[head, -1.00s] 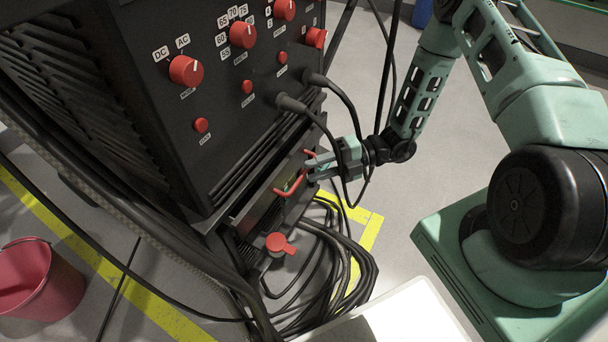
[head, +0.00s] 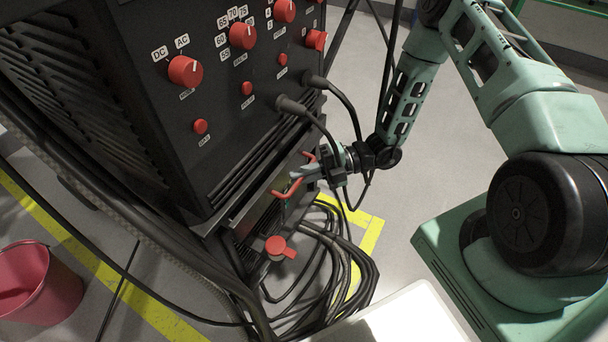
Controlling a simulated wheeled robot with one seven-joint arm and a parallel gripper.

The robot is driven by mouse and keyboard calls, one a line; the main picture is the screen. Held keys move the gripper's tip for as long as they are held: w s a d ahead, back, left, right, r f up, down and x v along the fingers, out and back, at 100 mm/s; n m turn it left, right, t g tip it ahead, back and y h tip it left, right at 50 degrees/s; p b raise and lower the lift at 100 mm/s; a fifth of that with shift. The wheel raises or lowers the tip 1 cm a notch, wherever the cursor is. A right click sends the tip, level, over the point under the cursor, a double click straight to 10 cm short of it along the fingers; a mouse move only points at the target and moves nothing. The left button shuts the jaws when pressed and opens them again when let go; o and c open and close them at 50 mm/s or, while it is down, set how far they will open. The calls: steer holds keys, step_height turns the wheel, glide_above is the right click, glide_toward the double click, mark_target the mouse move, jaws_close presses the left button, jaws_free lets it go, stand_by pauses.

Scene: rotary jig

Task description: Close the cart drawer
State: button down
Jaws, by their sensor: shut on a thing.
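The black welding cart (head: 215,100) stands at the left with its drawer (head: 250,210) low on the front face, below the vent slots. The drawer sticks out a little, with a narrow light strip along its top edge. Its handle (head: 287,192) is a red bar; the middle of the bar is partly hidden by my gripper. My gripper (head: 304,173) reaches in from the right and its fingers are shut on the red handle. The exact width of the drawer's gap cannot be told from this angle.
Black cables (head: 345,105) hang from the front beside my wrist. A cable coil (head: 345,270) lies on the floor below. A red valve-like knob (head: 277,247) sits under the drawer. A red bucket (head: 40,285) stands at the lower left. Open floor lies to the right.

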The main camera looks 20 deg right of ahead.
mark_target(291, 167)
steer(key=shift+w+a+p, duration=0.15)
steer(key=shift+w+a, duration=0.4)
steer(key=shift+w, duration=0.25)
steer(key=shift+w+a+p, duration=0.15)
steer(key=shift+w+a, duration=0.35)
steer(key=shift+w, duration=0.3)
steer(key=c, duration=1.5)
jaws_free()
steer(key=shift+a, duration=0.1)
steer(key=shift+r, duration=0.1)
steer(key=s+d+p, duration=0.1)
steer(key=d, duration=0.4)
steer(key=d+r+p, duration=0.1)
steer(key=d, duration=0.5)
steer(key=s+d+r, duration=0.1)
steer(key=d, duration=0.5)
steer(key=shift+s+d+r+p, duration=0.1)
steer(key=shift+s+d+p, duration=0.05)
steer(key=shift+s+p, duration=0.2)
